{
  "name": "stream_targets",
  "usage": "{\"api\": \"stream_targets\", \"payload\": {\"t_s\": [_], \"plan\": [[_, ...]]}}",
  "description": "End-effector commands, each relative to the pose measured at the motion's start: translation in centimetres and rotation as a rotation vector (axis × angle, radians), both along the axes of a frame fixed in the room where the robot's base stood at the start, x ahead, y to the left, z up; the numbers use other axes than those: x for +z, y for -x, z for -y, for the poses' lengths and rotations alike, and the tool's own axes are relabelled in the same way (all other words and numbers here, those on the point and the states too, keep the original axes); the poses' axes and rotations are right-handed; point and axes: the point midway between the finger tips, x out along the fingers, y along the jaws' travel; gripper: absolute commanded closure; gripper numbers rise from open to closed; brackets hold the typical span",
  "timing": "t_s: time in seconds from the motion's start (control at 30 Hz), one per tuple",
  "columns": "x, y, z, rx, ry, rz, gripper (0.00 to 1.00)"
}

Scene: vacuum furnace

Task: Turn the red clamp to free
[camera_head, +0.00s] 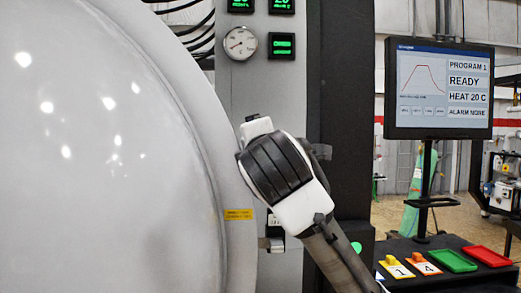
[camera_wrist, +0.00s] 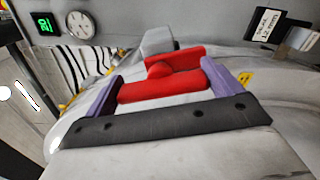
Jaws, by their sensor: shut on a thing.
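The red clamp (camera_wrist: 165,87) shows in the wrist view as a thick red bar with a rounded knob and a raised red block behind it. The two purple fingers of my gripper (camera_wrist: 160,90) stand at its left and right ends, shut on the bar. A grey block (camera_wrist: 158,41) is just behind the clamp. In the head view, my white and black wrist covers the place where the gripper meets the furnace, so the clamp is hidden there.
The large pale furnace door (camera_head: 110,150) fills the left of the head view. A gauge (camera_head: 241,43) sits on the grey panel above my wrist. A monitor (camera_head: 440,88) reading READY stands right, above a console with green (camera_head: 452,261) and red (camera_head: 487,256) trays.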

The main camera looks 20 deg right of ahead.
Motion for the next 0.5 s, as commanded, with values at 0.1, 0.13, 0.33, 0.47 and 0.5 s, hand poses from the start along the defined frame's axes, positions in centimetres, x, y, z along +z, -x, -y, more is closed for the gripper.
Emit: {"api": "stream_targets", "payload": {"t_s": [0.1, 0.13, 0.33, 0.47, 0.5], "plan": [[-0.04, 0.0, -0.14, 0.003, 0.022, -0.006, 0.32], [-0.05, 0.0, -0.14, 0.003, 0.025, -0.007, 0.32], [-0.06, 0.0, -0.14, 0.002, 0.035, -0.011, 0.32], [-0.07, 0.0, -0.14, 0.002, 0.036, -0.011, 0.32], [-0.07, 0.0, -0.14, 0.002, 0.036, -0.011, 0.32]]}}
